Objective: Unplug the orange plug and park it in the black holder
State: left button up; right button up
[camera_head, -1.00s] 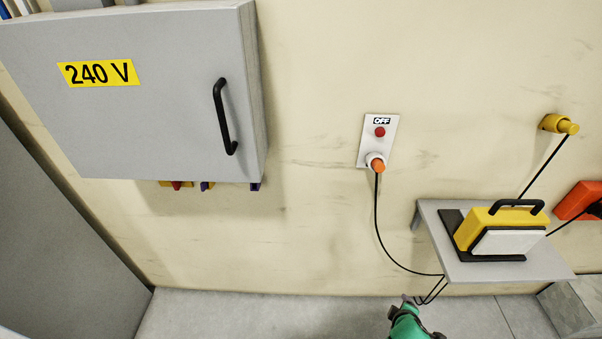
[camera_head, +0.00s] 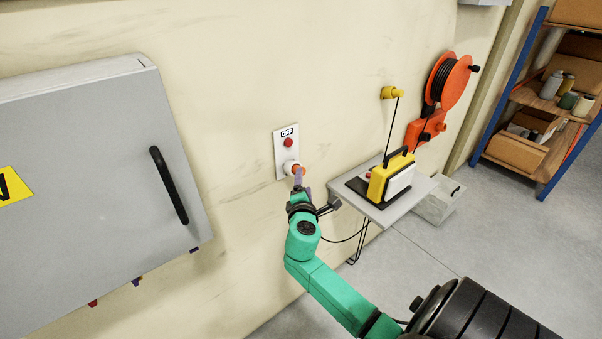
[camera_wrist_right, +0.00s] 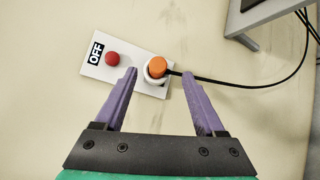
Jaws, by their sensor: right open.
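The orange plug (camera_head: 299,170) sits in the white round socket on the wall plate (camera_head: 282,151), below a red button and an "OFF" label. My right gripper (camera_head: 299,183) is right in front of the plug. In the right wrist view the plug (camera_wrist_right: 156,66) shows between the tips of the open purple fingers (camera_wrist_right: 159,75), with a gap on each side; how deep they reach past it I cannot tell. A black cable (camera_wrist_right: 240,85) runs from the plug to the right. I cannot make out a black holder for certain. My left gripper is not in view.
A grey cabinet (camera_head: 95,190) with a black handle is on the left. A grey wall shelf (camera_head: 408,203) carries a yellow lamp-like box (camera_head: 388,178) on a black base. A yellow wall fitting (camera_head: 390,93), orange cable reel (camera_head: 437,88) and loaded rack (camera_head: 540,105) are farther right.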

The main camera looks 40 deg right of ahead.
jog(key=x, duration=0.6)
jog(key=shift+w, duration=0.5)
jog(key=shift+w+d+f, duration=0.15)
jog(key=shift+w+d, duration=0.05)
jog(key=shift+d, duration=0.2)
jog(key=shift+a, duration=0.15)
jog(key=shift+c, duration=0.4)
grip_shut()
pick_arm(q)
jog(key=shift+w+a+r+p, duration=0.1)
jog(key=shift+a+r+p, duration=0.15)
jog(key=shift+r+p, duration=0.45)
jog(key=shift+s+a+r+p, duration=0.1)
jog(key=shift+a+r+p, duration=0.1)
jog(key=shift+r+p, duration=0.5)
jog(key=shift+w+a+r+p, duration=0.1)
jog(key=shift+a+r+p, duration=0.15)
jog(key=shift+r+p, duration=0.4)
pick_arm(e)
jog(key=s+r, duration=0.2)
jog(key=s, duration=0.3)
jog(key=shift+s+r, duration=0.15)
jog(key=shift+s, duration=0.25)
